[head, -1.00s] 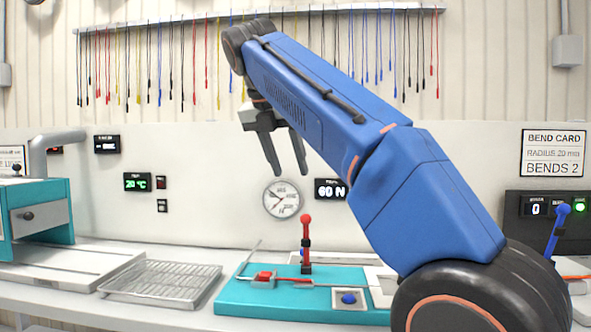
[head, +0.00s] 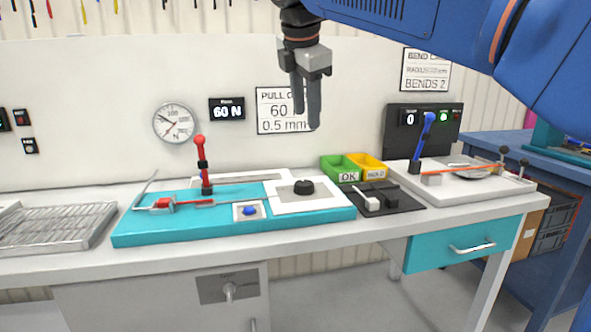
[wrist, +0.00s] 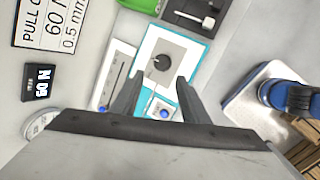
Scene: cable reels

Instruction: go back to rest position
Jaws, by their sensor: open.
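My gripper (head: 308,100) hangs in the air on the blue arm, fingers pointing down, in front of the back wall. Its two grey fingers are apart and hold nothing. In the wrist view the open fingers (wrist: 158,98) appear above the teal fixture board, with a round black knob (wrist: 161,62) on a white plate beyond them. In the head view the teal board (head: 130,233) lies on the bench below the gripper, clear of it. It carries a red lever (head: 202,165), a blue button (head: 249,211) and the black knob (head: 304,187).
A wire rack (head: 62,228) lies at left. Green (head: 340,168) and yellow (head: 372,166) bins stand behind a dark mat (head: 405,205). A white bending fixture with a blue lever (head: 424,140) is at right. The air around the gripper looks clear.

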